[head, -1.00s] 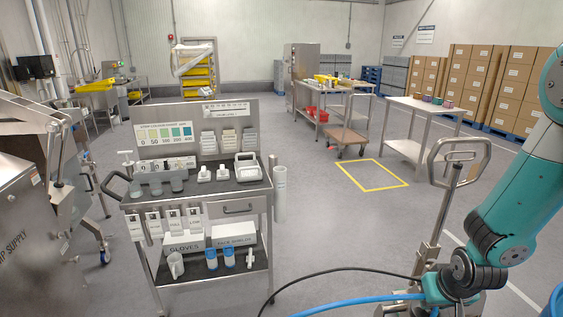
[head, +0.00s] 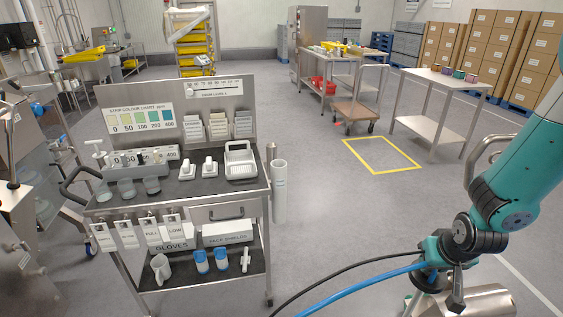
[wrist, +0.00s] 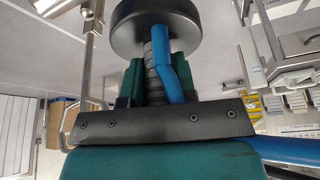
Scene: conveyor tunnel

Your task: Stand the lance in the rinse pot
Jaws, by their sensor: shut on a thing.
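My gripper (head: 432,268) is at the lower right of the head view, in front of and to the right of the cart. In the wrist view its teal fingers (wrist: 155,85) are closed around a black ribbed grip, which I take to be the lance (wrist: 153,65). A wide black disc sits at the grip's far end, and a blue hose (wrist: 166,70) bends beside it. The blue hose also runs left from the gripper in the head view (head: 360,284). The lance's tip is hidden. I cannot pick out the rinse pot with certainty.
A steel cart (head: 190,195) with cups, bottles and a colour chart stands at left centre. A white upright tube (head: 280,190) is on its right side. A steel cylinder (head: 485,302) lies below my gripper. The floor (head: 330,235) right of the cart is open.

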